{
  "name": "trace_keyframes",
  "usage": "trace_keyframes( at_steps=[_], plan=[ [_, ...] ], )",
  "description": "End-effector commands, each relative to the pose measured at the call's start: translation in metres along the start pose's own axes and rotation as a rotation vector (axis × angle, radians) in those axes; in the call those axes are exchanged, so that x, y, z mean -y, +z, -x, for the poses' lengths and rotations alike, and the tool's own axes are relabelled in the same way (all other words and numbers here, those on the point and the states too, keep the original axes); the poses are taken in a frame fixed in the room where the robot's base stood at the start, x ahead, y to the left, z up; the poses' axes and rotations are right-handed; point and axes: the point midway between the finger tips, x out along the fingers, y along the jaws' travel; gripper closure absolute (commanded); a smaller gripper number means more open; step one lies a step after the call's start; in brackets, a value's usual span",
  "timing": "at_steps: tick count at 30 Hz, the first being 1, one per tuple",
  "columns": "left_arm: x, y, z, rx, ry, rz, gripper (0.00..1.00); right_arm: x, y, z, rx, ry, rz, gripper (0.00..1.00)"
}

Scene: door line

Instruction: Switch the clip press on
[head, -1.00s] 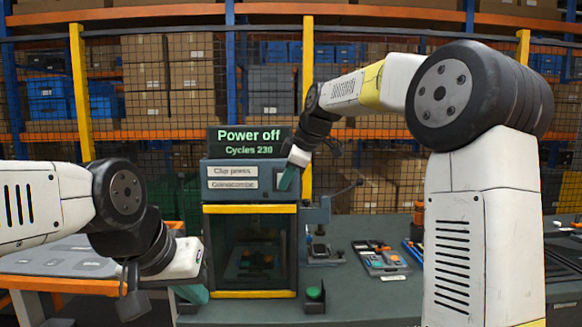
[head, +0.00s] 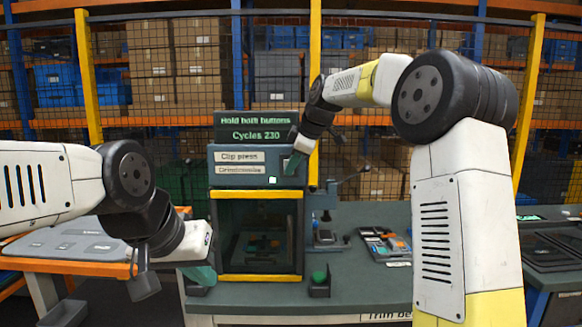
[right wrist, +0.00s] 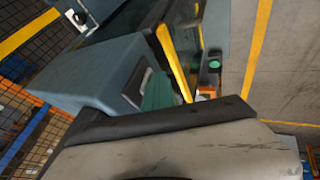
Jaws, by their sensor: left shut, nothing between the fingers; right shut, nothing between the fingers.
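The clip press (head: 256,232) stands on the green bench, with a blue-grey head, a dark window and yellow bars. Its display (head: 257,127) reads "Hold both buttons" and "Cycles 230". A dark switch recess (right wrist: 133,88) shows on the press head in the right wrist view. A small pale-green light (head: 272,180) glows on the front panel. My right gripper (head: 293,164) is shut and empty at the panel's right side, its teal fingertips (right wrist: 157,92) close to the recess; contact is unclear. My left gripper (head: 204,275) is shut and empty beside the press's lower left.
A green button (head: 319,274) in a dark holder stands at the press's front right. A small lever press (head: 325,235) and a parts tray (head: 386,244) are further right. A mesh fence and shelving stand behind. An orange-edged table (head: 80,250) is at left.

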Motion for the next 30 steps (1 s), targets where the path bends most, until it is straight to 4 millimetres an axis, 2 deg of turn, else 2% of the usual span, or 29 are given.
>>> trace_keyframes(
  at_steps=[18,30],
  plan=[
    [0.000,0.000,0.000,0.000,0.000,0.000,1.00,-0.009,-0.007,0.015,-0.002,0.008,0.000,1.00],
    [0.000,0.000,0.000,0.000,0.000,0.000,1.00,-0.005,-0.012,0.017,-0.003,0.008,0.001,1.00]
  ],
)
